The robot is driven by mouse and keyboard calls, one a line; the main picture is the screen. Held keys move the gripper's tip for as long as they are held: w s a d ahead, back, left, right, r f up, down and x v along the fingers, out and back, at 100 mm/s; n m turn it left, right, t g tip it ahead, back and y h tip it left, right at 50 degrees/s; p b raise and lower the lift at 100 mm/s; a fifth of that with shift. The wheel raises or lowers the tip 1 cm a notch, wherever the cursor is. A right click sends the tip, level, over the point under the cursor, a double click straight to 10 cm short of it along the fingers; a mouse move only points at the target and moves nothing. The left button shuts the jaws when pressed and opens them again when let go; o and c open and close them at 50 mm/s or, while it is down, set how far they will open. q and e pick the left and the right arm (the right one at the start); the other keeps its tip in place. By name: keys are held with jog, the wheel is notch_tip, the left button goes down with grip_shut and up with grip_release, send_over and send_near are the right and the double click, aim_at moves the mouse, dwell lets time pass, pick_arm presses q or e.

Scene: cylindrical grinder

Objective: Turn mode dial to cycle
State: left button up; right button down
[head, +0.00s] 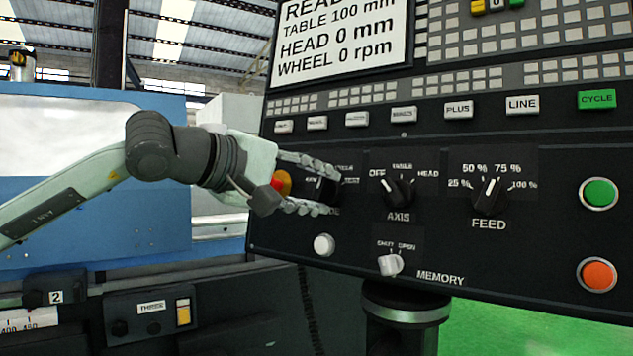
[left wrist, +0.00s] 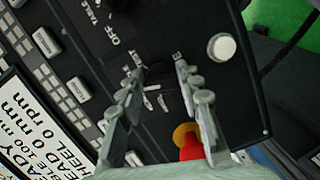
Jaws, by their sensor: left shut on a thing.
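The mode dial (head: 325,190) is a black knob on the left of the dark control panel, partly hidden by my left gripper (head: 334,190). Its small labels are partly covered; one at its upper right appears to read CYCLE. My left gripper's two fingers are shut on the dial, one above and one below it in the head view. The left wrist view shows the dial (left wrist: 163,92) between the fingers (left wrist: 160,72). Exactly where its pointer stands cannot be told. My right gripper is not in view.
A red and yellow button (head: 282,184) sits close beside the left gripper. The AXIS dial (head: 398,190) and FEED dial (head: 490,194) are to the right. A white button (head: 324,244) and MEMORY switch (head: 390,264) lie below. A green CYCLE key (head: 597,99) is at upper right.

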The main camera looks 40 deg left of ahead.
pick_arm(q)
jog(key=shift+m, duration=0.4)
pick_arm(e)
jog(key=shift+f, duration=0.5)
pick_arm(q)
jog(key=o, duration=1.2)
jog(key=shift+c, duration=0.2)
jog(key=shift+s+r, duration=0.1)
jog(key=shift+s, duration=0.1)
